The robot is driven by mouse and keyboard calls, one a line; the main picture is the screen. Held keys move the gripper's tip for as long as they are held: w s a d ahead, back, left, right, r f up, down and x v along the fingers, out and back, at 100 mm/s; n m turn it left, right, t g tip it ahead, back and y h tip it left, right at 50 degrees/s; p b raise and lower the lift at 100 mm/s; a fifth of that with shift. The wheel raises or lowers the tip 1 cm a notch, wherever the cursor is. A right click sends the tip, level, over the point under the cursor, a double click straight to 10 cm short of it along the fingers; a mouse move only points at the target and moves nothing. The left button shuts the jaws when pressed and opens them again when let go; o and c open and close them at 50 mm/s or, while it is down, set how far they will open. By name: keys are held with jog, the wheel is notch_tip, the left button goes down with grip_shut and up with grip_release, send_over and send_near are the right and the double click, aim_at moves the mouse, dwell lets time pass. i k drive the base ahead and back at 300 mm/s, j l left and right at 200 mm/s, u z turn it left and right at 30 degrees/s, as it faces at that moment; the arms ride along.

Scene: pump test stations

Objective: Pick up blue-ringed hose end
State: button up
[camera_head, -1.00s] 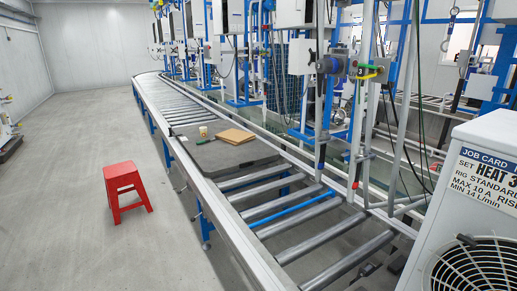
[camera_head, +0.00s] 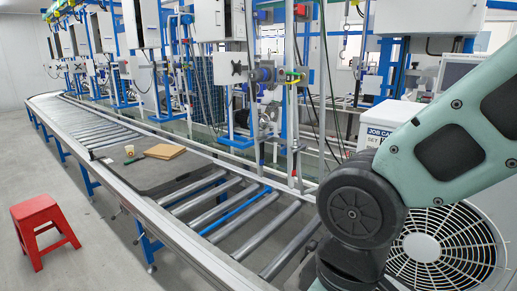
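I cannot make out a blue-ringed hose end for certain. Hoses and cables (camera_head: 322,95) hang at the test station behind the conveyor. A green and yellow fitting (camera_head: 293,76) sits there on a grey upright pipe, with a round blue part (camera_head: 264,74) just left of it. My arm fills the right side of the view, in front of the white unit. My gripper is out of the picture, so its state and what it may hold are hidden.
A roller conveyor (camera_head: 190,206) runs from the front to the far left. A dark mat (camera_head: 130,180) on it bears a cup (camera_head: 130,151) and a cardboard piece (camera_head: 165,151). A red stool (camera_head: 42,226) stands on open floor. A white fan unit (camera_head: 448,245) is close at right.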

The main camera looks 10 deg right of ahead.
aim_at(262, 136)
jog(key=k+j+z, duration=0.1)
jog(key=z, duration=1.75)
jog(key=k+l+z, duration=0.35)
jog(key=u, duration=2)
jog(key=i+j+z, duration=0.15)
jog(key=z, duration=0.2)
jog(key=i+j+z, duration=0.15)
jog(key=j+z, duration=0.25)
jog(key=i+j+z, duration=0.1)
jog(key=j, duration=0.2)
jog(key=i+j, duration=0.2)
jog(key=i+j+z, duration=0.15)
jog(key=j, duration=0.25)
jog(key=i+j, duration=0.15)
jog(key=j, duration=0.15)
jog(key=i+j+z, duration=0.15)
jog(key=j, duration=0.2)
